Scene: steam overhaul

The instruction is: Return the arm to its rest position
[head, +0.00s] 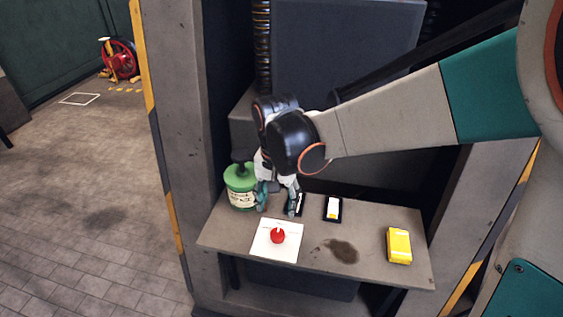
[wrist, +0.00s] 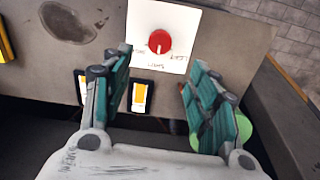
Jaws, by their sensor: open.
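My gripper (head: 278,200) is open and empty, pointing down over the back of a small grey shelf (head: 215,238). In the wrist view its two teal fingers (wrist: 158,95) stand wide apart. A red knob (head: 278,236) on a white plate (head: 262,250) lies just in front of the fingers. In the wrist view the red knob (wrist: 159,42) shows beyond the fingertips, with nothing between the fingers touching it. My arm reaches in from the right.
A green labelled canister (head: 241,190) stands close left of my gripper. A black-framed card (head: 333,208) and a yellow box (head: 399,246) are to the right, with a dark stain (head: 342,251) between. Striped posts (head: 150,60) flank the shelf.

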